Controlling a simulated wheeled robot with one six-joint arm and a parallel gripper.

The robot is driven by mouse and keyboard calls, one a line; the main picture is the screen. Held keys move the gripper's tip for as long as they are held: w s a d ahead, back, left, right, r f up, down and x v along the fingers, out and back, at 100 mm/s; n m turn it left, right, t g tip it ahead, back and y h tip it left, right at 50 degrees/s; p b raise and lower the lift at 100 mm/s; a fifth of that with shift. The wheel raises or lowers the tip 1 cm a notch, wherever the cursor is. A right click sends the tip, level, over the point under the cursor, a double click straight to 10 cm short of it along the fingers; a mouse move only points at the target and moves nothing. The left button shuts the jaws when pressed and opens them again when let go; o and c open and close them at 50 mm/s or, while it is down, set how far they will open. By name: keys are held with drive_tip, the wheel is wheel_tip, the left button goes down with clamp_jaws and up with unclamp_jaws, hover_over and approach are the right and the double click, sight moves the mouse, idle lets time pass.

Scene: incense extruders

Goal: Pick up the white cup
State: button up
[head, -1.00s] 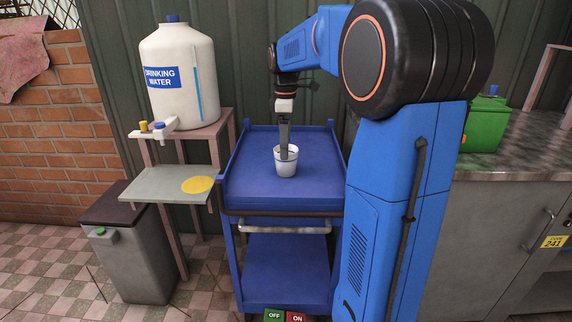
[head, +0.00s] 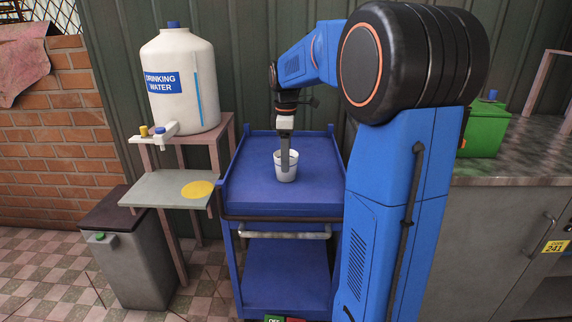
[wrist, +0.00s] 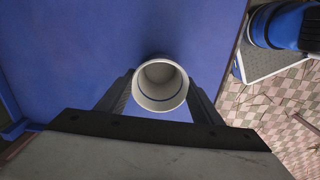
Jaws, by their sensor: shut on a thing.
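The white cup (head: 287,178) stands upright on the blue trolley's top tray (head: 252,190). In the wrist view I look down into the cup (wrist: 160,76), and a thin dark blue line shows inside it. My gripper (head: 286,163) points straight down at the cup, with one dark finger in front of its near side in the head view. In the wrist view my gripper (wrist: 160,92) has one finger on each side of the cup and is shut on it. The far finger is hidden in the head view. I see no clear gap between cup and tray.
A white drinking water tank (head: 182,80) stands on a stand at left, with a yellow disc (head: 197,189) on its lower shelf. A grey bin (head: 135,255) is below. A green container (head: 484,130) sits on the right counter (head: 520,165). The tray around the cup is clear.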

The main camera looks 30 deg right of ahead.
wheel_tip(320, 180, up, 10)
idle(0.5)
